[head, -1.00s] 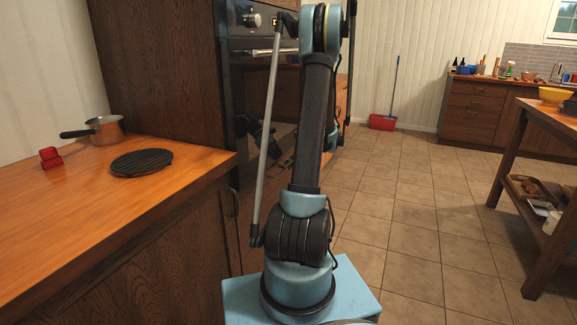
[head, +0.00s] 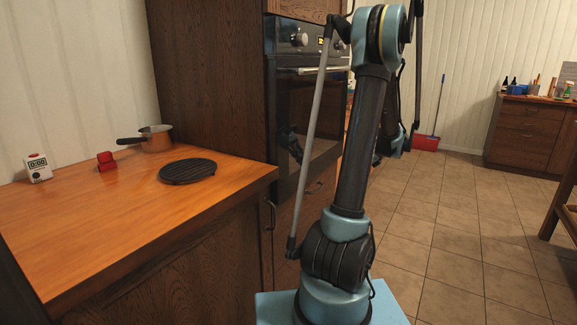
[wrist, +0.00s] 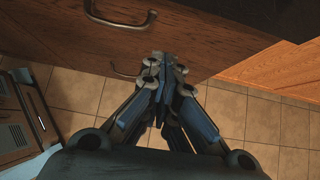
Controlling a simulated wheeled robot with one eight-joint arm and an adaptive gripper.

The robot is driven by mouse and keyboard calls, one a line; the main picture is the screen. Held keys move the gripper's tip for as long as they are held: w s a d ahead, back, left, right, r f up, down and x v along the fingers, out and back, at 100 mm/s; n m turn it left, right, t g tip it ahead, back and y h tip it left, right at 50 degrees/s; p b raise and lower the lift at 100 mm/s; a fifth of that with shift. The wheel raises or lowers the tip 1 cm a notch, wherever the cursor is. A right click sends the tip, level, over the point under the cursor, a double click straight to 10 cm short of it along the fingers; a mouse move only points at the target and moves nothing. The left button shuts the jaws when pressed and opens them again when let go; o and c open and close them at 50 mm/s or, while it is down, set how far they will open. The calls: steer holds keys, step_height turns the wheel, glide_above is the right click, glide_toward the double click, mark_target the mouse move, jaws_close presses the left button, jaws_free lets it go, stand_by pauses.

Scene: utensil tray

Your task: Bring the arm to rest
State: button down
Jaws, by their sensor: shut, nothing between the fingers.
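My arm stands raised in the middle of the head view, its upper part folded over and partly hidden behind the upright link. My gripper (wrist: 165,62) shows in the wrist view, where its fingers meet at the tips with nothing between them. It points toward a wooden drawer front (wrist: 190,30) with a metal handle (wrist: 130,75). I cannot tell the exact gap to that front. The gripper itself is not clearly seen in the head view.
A wooden counter (head: 110,235) at left holds a saucepan (head: 156,138), a black trivet (head: 188,171), a red object (head: 106,161) and a white timer (head: 38,168). A built-in oven (head: 310,110) stands behind my arm. Tiled floor (head: 440,230) is open at right, with a red dustpan (head: 425,142) beyond.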

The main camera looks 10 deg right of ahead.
steer(key=s+a+r+n+g+h, duration=0.1)
steer(key=s+a+r+n+g, duration=0.15)
steer(key=s+a+n, duration=0.5)
steer(key=s+a+r+n+g+h, duration=0.1)
steer(key=s+a+r+n+h, duration=0.3)
steer(key=s+a, duration=0.65)
steer(key=s+a+f+n+h, duration=0.1)
steer(key=s+a+f+n, duration=0.1)
steer(key=s+f+n, duration=0.2)
steer(key=s+a+f+n, duration=0.2)
steer(key=s+f+n, duration=0.2)
steer(key=s+n, duration=0.6)
steer(key=shift+s+a+f+h, duration=0.25)
steer(key=shift+s+a+h, duration=0.15)
steer(key=shift+s, duration=1.65)
steer(key=shift+n, duration=0.25)
